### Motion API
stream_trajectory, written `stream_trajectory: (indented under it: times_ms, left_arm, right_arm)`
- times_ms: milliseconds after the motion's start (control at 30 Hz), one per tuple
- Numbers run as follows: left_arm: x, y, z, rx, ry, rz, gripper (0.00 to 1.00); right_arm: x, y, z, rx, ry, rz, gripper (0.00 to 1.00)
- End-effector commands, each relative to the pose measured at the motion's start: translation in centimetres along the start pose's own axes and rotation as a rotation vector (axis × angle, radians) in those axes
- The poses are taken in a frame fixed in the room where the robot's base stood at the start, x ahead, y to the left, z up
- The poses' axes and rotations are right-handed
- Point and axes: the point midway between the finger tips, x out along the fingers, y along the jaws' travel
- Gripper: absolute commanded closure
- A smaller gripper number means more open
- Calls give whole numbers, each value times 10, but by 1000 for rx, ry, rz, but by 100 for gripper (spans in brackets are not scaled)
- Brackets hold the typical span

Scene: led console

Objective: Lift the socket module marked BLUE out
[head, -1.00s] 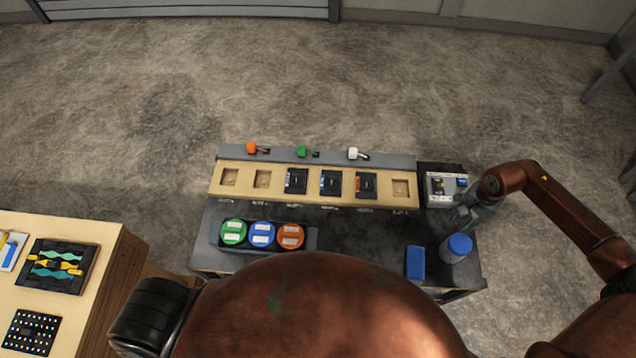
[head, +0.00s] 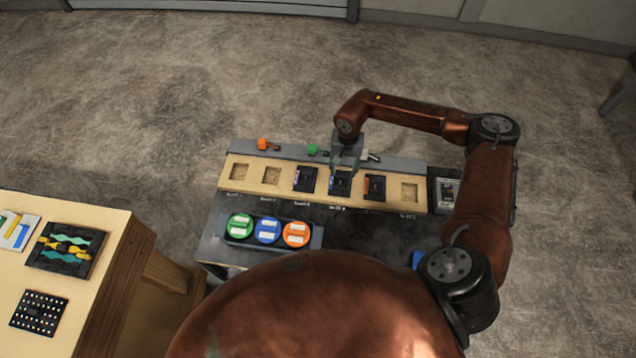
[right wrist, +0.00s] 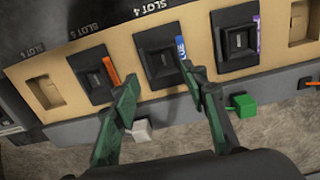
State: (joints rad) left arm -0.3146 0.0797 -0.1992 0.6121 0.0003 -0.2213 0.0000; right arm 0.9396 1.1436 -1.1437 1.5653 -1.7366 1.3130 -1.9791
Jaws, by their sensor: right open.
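The socket module marked BLUE (right wrist: 160,57) is a black block with a blue label strip. It sits in its recess by the "SLOT 4" lettering on the tan board, and it also shows in the head view (head: 340,187). My right gripper (right wrist: 160,75) is open and empty. Its fingertips are spread to either side of the near part of this module, one close to the blue strip; I cannot tell whether they touch. In the head view my right gripper (head: 346,160) hangs over the module's far edge, partly covering it. My left gripper is out of view.
An orange-marked module (right wrist: 95,76) and a purple-marked module (right wrist: 237,40) flank it closely. Behind the board are a green lever (right wrist: 241,105) and a white lever (right wrist: 142,130). Empty recesses (head: 271,175) lie at left. A tray holds green, blue and orange round containers (head: 268,230).

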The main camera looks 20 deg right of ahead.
Motion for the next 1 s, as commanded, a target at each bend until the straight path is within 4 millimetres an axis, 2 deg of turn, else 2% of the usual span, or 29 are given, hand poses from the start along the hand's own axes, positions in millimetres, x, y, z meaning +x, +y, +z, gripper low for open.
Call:
stream_trajectory:
  times_ms: [200,333,633,933,1000]
  left_arm:
    - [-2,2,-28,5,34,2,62]
    - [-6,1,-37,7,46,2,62]
    - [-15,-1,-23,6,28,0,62]
    - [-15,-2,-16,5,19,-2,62]
    - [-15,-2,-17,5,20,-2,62]
  right_arm:
    - [20,1,0,1,-1,2,43]
    - [32,1,-1,1,-2,2,42]
    - [72,1,-4,-1,-1,1,42]
    - [78,0,-5,-3,0,0,42]
    - [78,0,-5,-3,0,0,47]
